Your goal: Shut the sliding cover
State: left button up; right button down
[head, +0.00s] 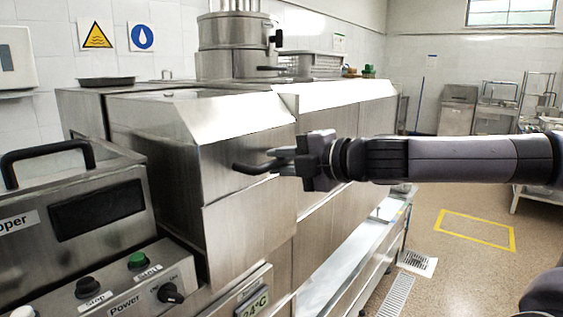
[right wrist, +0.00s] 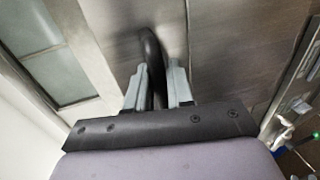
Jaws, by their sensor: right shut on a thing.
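The sliding cover (head: 170,135) is a steel panel on the front of a large steel machine, with a sloped top edge. A black curved handle (head: 252,168) sticks out from it. My right gripper (head: 278,162) comes in from the right in the head view and is shut on the handle. In the right wrist view the handle (right wrist: 152,55) stands between the two grey fingers (right wrist: 160,88), with the steel panel behind it. Part of the handle is hidden by the fingers. My left gripper is not in view.
A control box with a black handle (head: 45,150), a dark screen and knobs (head: 170,293) stands at the near left. A steel shelf (head: 345,245) runs along the machine's lower front. The floor at right, with a yellow marked square (head: 475,217), is clear.

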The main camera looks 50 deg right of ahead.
jog(key=shift+f, duration=0.1)
dwell(0.3)
jog(key=c, duration=1.2)
grip_release()
jog(key=shift+s, duration=0.15)
jog(key=shift+o, duration=0.2)
jog(key=shift+s, duration=0.15)
jog(key=shift+s+d+r, duration=0.1)
jog(key=shift+s+r, duration=0.1)
jog(key=shift+s, duration=0.3)
jog(key=b+v, duration=0.1)
jog(key=v, duration=0.2)
jog(key=shift+s+r, duration=0.1)
jog(key=shift+s, duration=0.3)
jog(key=shift+v, duration=1.15)
